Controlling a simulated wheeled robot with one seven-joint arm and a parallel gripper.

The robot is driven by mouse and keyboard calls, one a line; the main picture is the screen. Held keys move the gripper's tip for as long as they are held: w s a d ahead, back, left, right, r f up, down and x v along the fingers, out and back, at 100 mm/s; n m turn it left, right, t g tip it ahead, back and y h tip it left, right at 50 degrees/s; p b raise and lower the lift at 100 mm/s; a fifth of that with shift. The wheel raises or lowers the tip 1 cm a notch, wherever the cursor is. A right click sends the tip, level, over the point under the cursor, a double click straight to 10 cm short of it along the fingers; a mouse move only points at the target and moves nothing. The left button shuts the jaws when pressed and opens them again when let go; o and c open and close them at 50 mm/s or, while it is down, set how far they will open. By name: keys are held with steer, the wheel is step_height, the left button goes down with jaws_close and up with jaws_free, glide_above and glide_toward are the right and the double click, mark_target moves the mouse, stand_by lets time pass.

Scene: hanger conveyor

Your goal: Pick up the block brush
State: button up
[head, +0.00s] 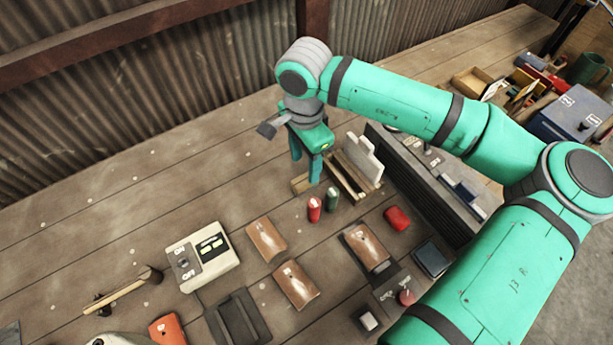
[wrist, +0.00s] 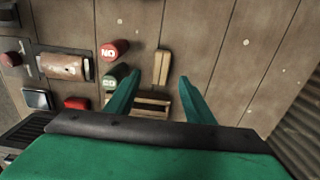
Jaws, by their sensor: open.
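A small pale wooden block, which looks like the block brush (wrist: 162,66), lies on the plank table in the wrist view. It shows just beyond and between my fingertips, and its bristles cannot be made out. In the head view the block (head: 300,185) is partly hidden behind my gripper (head: 306,169). My gripper points down above the table with its two green fingers apart and nothing between them. In the wrist view my gripper (wrist: 160,79) is open, one finger on each side of the block's line. I cannot tell the exact height of the fingertips.
A slatted wooden rack (wrist: 152,106) stands close by, with upright pale boards (head: 362,157) in it. A red cylinder (head: 314,209) and a green cylinder (head: 332,197) stand near the fingers. Brown curved plates (head: 266,239) lie in front.

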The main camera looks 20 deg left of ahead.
mark_target(305, 179)
steer(key=shift+f, duration=4)
steer(key=shift+w, duration=0.1)
steer(key=c, duration=1.1)
steer(key=shift+c, duration=0.2)
